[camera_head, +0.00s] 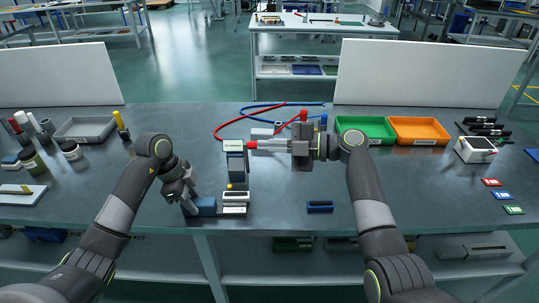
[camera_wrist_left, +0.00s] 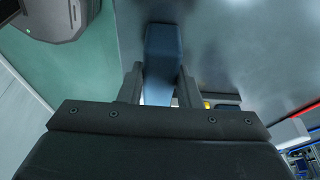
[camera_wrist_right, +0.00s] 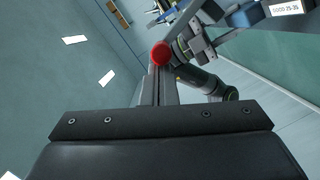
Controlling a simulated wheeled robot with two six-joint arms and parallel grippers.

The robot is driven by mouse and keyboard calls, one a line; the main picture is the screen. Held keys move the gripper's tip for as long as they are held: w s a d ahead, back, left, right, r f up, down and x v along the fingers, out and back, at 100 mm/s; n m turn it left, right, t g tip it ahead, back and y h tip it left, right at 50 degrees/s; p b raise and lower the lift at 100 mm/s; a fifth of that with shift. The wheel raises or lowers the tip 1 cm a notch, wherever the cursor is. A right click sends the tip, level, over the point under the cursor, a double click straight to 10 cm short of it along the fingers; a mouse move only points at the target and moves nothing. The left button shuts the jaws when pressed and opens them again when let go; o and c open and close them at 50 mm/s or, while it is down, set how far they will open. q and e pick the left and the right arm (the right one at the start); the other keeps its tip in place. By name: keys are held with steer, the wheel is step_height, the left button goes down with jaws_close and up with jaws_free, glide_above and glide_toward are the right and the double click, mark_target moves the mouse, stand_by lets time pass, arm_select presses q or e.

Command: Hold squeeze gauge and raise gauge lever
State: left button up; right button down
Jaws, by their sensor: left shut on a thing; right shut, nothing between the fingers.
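The gauge stand (camera_head: 236,168) is an upright dark post on a base with pale plates and a pale label on top. The label reads about "GOOD 25-35" in the right wrist view (camera_wrist_right: 286,7). A blue bar (camera_head: 206,206), seemingly the squeeze gauge's handle, lies left of the base. My left gripper (camera_head: 188,203) is shut on this bar, which also shows between its fingers in the left wrist view (camera_wrist_left: 164,60). A red knob (camera_head: 252,144) is beside the post's top. My right gripper (camera_head: 262,146) is shut and empty, its tips at the knob; contact is unclear.
Red and blue hoses (camera_head: 232,122) curve behind the stand. Grey (camera_head: 62,130), green (camera_head: 345,122) and orange (camera_head: 432,121) trays stand farther back. A small blue block (camera_head: 320,206) lies near the front edge. The table between it and the right-hand cards is mostly clear.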

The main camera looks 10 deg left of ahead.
steer(key=shift+w+a+r+m, duration=0.1)
steer(key=shift+w+r+m, duration=0.05)
steer(key=shift+w+m, duration=0.2)
arm_select(q)
steer(key=o, duration=1.2)
steer(key=shift+c, duration=0.2)
arm_select(e)
steer(key=s+d+r, duration=0.2)
steer(key=d+r, duration=0.1)
steer(key=d, duration=0.8)
steer(key=shift+s, duration=0.4)
steer(key=shift+r, duration=0.1)
